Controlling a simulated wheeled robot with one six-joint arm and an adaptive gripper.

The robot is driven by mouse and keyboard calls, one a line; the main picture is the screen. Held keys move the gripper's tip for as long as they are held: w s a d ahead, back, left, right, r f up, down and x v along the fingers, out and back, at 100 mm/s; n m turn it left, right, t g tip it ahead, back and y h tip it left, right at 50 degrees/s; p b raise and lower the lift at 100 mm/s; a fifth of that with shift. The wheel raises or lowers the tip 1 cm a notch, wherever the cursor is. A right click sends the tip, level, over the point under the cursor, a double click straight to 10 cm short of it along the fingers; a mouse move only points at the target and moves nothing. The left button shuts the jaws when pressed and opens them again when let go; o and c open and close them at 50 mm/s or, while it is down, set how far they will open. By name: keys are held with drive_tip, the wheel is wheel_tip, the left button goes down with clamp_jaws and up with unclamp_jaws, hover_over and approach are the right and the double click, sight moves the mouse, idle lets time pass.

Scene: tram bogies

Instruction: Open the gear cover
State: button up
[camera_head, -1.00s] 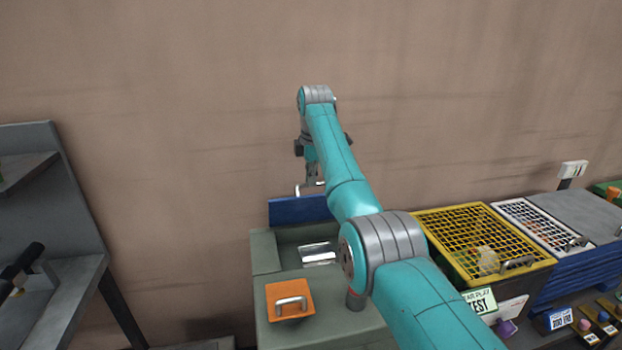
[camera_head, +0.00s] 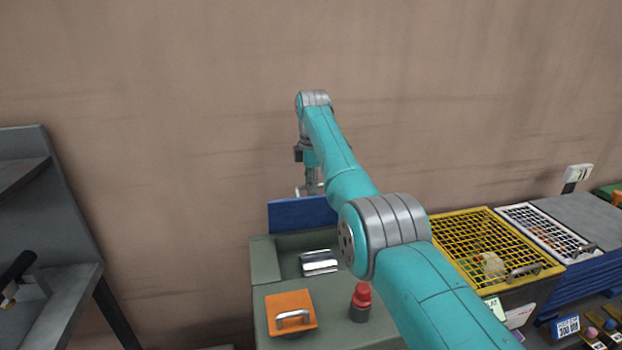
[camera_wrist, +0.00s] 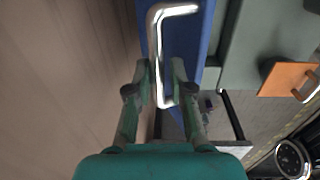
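A blue panel (camera_head: 300,214), which I take to be the gear cover, stands upright at the back edge of the grey-green box (camera_head: 262,262). Its metal handle (camera_head: 299,191) sits at its top edge and shows large in the wrist view (camera_wrist: 159,45). My gripper (camera_head: 311,188) is at the handle. In the wrist view my gripper's two fingers (camera_wrist: 165,65) stand on either side of the handle's bar, with a gap at the right finger, so it looks open. The box's inside is open to view, with a shiny metal cylinder (camera_head: 319,262) in it.
An orange plate with a handle (camera_head: 290,312) and a red button (camera_head: 361,295) are on the box's front top. A yellow mesh-lidded crate (camera_head: 485,245) stands at right. A grey shelf (camera_head: 50,220) stands at left. The wall is close behind.

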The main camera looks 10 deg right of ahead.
drive_tip(key=shift+o, duration=0.9)
drive_tip(key=shift+w+f, duration=0.1)
drive_tip(key=shift+f, duration=0.2)
drive_tip(key=shift+r, duration=0.3)
drive_tip(key=shift+s+r, duration=0.15)
drive_tip(key=shift+r, duration=1.7)
drive_tip(key=shift+s+r, duration=0.1)
drive_tip(key=shift+r, duration=1.7)
drive_tip(key=shift+s, duration=0.1)
